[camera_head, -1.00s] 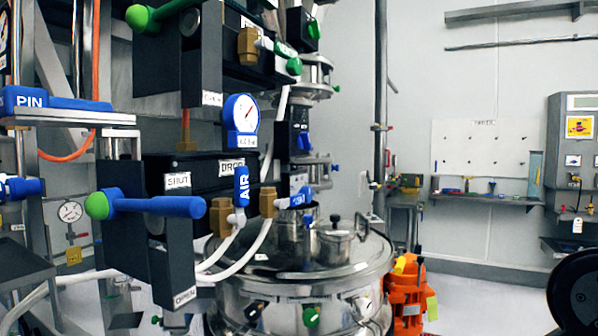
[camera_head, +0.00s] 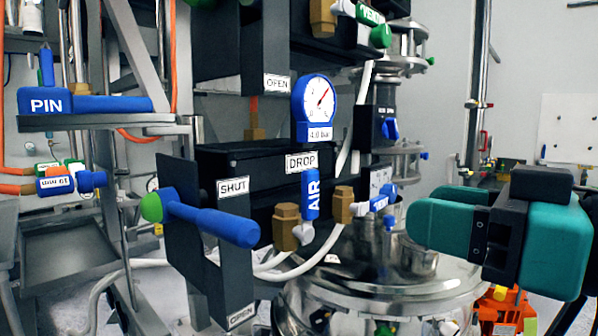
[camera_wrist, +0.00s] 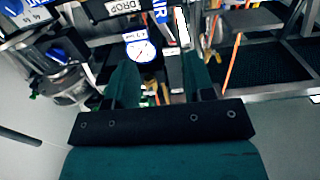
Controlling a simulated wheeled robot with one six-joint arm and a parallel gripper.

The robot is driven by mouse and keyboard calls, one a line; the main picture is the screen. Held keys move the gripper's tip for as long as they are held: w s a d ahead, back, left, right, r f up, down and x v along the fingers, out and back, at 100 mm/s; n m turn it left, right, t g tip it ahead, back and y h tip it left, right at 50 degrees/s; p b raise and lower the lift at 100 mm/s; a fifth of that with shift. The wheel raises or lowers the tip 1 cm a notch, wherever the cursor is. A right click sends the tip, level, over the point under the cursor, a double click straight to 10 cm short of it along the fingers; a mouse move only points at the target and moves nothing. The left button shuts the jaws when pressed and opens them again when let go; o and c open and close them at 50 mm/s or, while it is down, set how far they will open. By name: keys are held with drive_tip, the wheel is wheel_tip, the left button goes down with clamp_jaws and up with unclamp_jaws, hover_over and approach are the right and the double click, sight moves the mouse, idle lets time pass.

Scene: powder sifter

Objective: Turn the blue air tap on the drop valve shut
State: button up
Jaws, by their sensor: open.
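The blue air tap (camera_head: 311,195), lettered AIR, has its lever standing upright above a brass fitting (camera_head: 286,225) on the black drop valve (camera_head: 235,160). In the wrist view, the AIR lever (camera_wrist: 160,10) is at the top edge, partly cut off, beyond my fingertips. My gripper (camera_head: 422,222) has teal fingers and is to the right of the tap in the head view, apart from it. The wrist view shows my gripper (camera_wrist: 160,72) open and empty, with a gap between its fingers.
A pressure gauge (camera_head: 315,105) stands above the tap. A blue-handled lever (camera_head: 215,222) with a green end sticks out at left, between SHUT and OPEN labels. Another brass fitting with a blue tap (camera_head: 379,202) is close on the right. White hoses and a steel vessel (camera_head: 400,270) lie below.

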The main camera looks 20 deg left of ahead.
sight(316, 185)
drive_tip(key=p+x, duration=0.2)
drive_tip(key=x, duration=0.3)
drive_tip(key=p+x, duration=0.3)
drive_tip(key=x, duration=0.2)
drive_tip(key=p+x, duration=0.2)
drive_tip(key=x, duration=0.4)
drive_tip(key=shift+s+r+p, duration=0.15)
drive_tip(key=shift+r+p, duration=0.15)
drive_tip(key=shift+r, duration=0.05)
drive_tip(key=shift+w+a+f, duration=0.15)
drive_tip(key=shift+w+a, duration=0.15)
drive_tip(key=shift+a, duration=0.35)
clamp_jaws()
